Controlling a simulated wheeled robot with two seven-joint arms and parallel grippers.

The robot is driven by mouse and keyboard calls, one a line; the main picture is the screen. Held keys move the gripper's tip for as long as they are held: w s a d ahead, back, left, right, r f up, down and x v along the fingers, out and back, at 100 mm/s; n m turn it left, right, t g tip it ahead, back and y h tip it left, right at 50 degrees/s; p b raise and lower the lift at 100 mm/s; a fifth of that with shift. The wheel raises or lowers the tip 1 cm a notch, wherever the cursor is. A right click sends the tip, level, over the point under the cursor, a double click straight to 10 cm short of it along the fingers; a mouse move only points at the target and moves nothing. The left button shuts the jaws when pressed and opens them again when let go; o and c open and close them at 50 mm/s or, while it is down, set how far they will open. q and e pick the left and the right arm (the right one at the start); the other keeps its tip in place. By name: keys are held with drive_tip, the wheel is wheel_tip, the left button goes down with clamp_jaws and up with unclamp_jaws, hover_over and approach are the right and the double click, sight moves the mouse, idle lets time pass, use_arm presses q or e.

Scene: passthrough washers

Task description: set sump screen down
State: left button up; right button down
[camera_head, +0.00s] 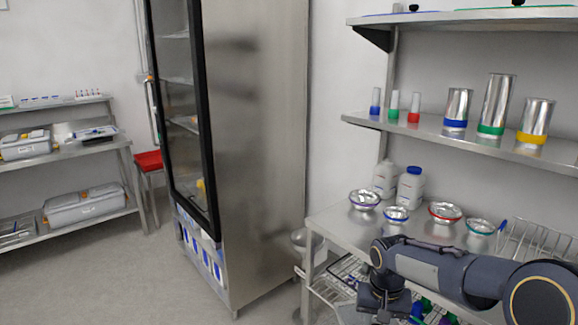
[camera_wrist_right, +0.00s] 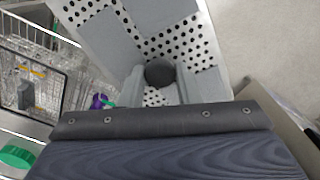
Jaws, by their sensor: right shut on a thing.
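The sump screen (camera_wrist_right: 178,42) is a pale plate with rows of dark holes, some areas plain grey, and a dark round knob (camera_wrist_right: 160,73). It fills the upper middle of the right wrist view. My right gripper (camera_wrist_right: 158,88) is shut on the knob, one grey finger on each side. I cannot tell whether the screen touches anything beneath it. In the head view my right arm comes in from the right, low in front of the steel table (camera_head: 326,219); the screen cannot be made out there. My left gripper is out of view.
Metal bowls with coloured rims (camera_head: 445,212) and two white bottles (camera_head: 411,186) stand on the table. A wire rack (camera_head: 540,240) is at its right. A tall steel cabinet (camera_head: 255,150) stands left of it. A wire basket (camera_wrist_right: 30,75) is left in the wrist view.

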drive_tip(key=s+f+n, duration=0.3)
drive_tip(key=s+f, duration=0.2)
drive_tip(key=f, duration=0.6)
drive_tip(key=shift+s, duration=0.3)
